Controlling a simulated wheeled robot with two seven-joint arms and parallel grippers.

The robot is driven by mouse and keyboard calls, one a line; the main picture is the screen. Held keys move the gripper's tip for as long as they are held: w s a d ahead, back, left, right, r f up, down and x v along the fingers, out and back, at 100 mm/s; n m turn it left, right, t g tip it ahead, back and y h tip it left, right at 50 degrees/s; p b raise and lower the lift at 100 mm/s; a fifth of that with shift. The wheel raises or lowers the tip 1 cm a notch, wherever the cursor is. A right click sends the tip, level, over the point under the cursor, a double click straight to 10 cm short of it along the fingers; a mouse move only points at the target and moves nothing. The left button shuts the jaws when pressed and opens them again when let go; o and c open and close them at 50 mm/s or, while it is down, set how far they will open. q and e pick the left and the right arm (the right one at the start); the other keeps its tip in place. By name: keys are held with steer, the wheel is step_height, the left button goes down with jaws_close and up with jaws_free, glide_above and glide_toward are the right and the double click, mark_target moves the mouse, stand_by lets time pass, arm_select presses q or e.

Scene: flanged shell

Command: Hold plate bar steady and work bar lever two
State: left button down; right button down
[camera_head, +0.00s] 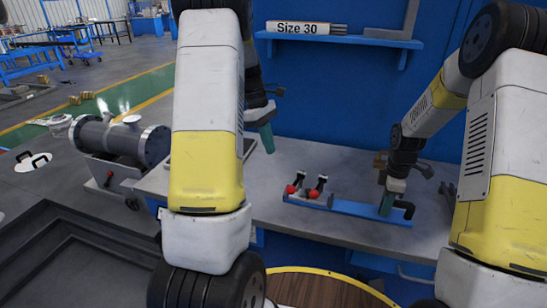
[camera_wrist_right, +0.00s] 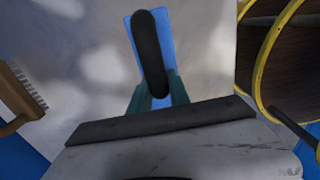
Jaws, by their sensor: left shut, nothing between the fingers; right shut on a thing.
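The blue plate bar (camera_head: 352,207) lies on the grey bench top. Two levers with dark upright handles and red knobs stand at its left end, a left one (camera_head: 291,188) and a right one (camera_head: 315,192). I cannot tell which is lever two. My right gripper (camera_head: 387,204) is shut on the black handle at the bar's right end. In the right wrist view the black handle (camera_wrist_right: 149,50) passes between the teal fingers (camera_wrist_right: 160,92), over the blue plate. My left gripper (camera_head: 268,139) is shut and empty, above the bench, up and left of the levers.
A flanged grey shell (camera_head: 105,138) sits at the left on a stand. A blue shelf (camera_head: 345,39) with a "Size 30" label hangs on the back wall. A round yellow-rimmed wooden top (camera_head: 322,287) is in front of the bench. A brush (camera_wrist_right: 22,95) shows in the right wrist view.

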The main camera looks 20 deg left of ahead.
arm_select(q)
steer(key=shift+a+r, duration=0.15)
steer(key=shift+r, duration=0.15)
arm_select(e)
steer(key=c, duration=1.1)
jaws_free()
steer(key=shift+c, duration=0.2)
